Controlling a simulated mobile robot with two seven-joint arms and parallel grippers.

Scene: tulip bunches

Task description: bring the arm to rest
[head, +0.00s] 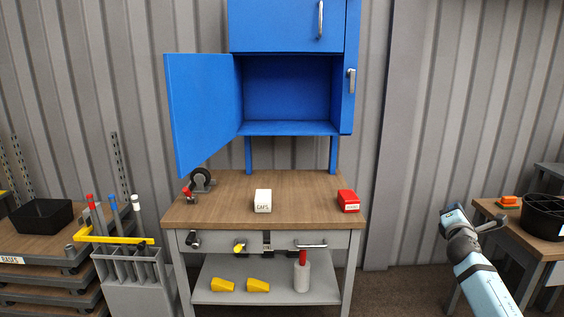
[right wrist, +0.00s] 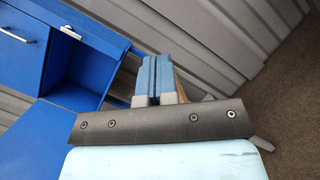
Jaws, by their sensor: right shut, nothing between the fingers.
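My right arm (head: 484,278) comes in from the lower right of the head view. Its right gripper (head: 456,210) is raised in front of the grey wall, right of the workbench and beside the right-hand table. In the right wrist view, the two blue fingers of the gripper (right wrist: 153,78) are together with nothing between them. My left gripper is not in view.
A workbench (head: 225,190) holds a white CAPS box (head: 263,201) and a red box (head: 348,201). Above it, a blue cabinet (head: 287,25) has its lower left door (head: 203,110) swung open. A right-hand table (head: 535,243) carries a black basket (head: 545,215). Floor shows between bench and table.

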